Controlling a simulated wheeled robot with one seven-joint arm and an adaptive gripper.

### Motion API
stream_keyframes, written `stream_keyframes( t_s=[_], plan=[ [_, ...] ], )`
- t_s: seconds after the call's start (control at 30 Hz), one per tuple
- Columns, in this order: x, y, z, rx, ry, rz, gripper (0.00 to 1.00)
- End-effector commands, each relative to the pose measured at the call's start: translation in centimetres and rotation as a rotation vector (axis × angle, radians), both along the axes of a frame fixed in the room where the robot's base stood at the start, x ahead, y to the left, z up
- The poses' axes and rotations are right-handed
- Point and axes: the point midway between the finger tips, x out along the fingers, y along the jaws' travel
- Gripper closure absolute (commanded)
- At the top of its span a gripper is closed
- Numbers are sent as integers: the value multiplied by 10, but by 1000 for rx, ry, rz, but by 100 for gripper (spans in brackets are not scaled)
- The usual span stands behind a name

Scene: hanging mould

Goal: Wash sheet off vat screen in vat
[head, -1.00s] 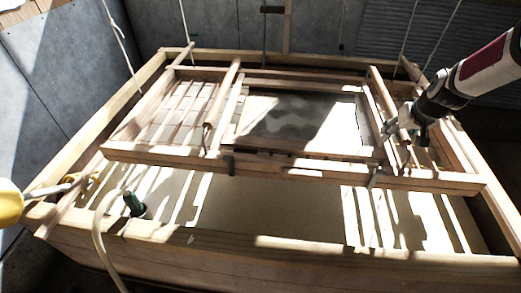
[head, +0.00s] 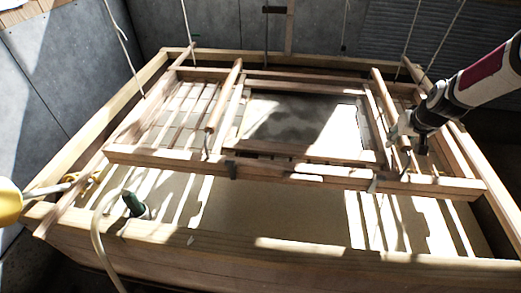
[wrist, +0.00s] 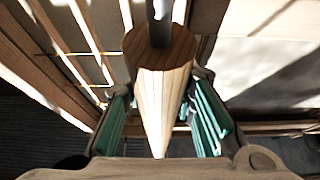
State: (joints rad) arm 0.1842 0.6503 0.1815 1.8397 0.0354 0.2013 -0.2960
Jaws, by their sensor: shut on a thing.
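The vat (head: 200,238) is a large wooden-sided tub with a pale, sunlit interior. A wooden frame hangs across its far part, and inside it is the rectangular vat screen (head: 290,118), with a patchy grey surface. I cannot tell the sheet apart from the screen. My gripper (head: 403,132) is at the frame's right side, by the near end of a round wooden bar (head: 385,92). In the wrist view my gripper (wrist: 163,106) is shut on the round bar (wrist: 160,82), with green-padded fingers on both sides. The screen's right edge is partly hidden by frame bars.
A second round bar (head: 223,95) lies left of the screen, with a slatted area beyond it. Ropes (head: 121,40) hang from above at the corners. A grey wall stands behind.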

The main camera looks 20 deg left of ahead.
Motion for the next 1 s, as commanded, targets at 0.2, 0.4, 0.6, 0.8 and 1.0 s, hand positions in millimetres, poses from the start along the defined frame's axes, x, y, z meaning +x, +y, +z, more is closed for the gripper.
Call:
stream_keyframes(
  t_s=[0.2, 0.4, 0.6, 0.8, 1.0],
  plan=[
    [-3, -1, -39, 6, -9, -4, 100],
    [-3, -1, -69, 12, -28, -5, 100],
    [-3, -1, -91, 14, -46, -4, 100],
    [-3, -1, -99, 15, -52, -3, 100],
    [-3, -1, -125, 18, -62, -4, 100]
  ],
)
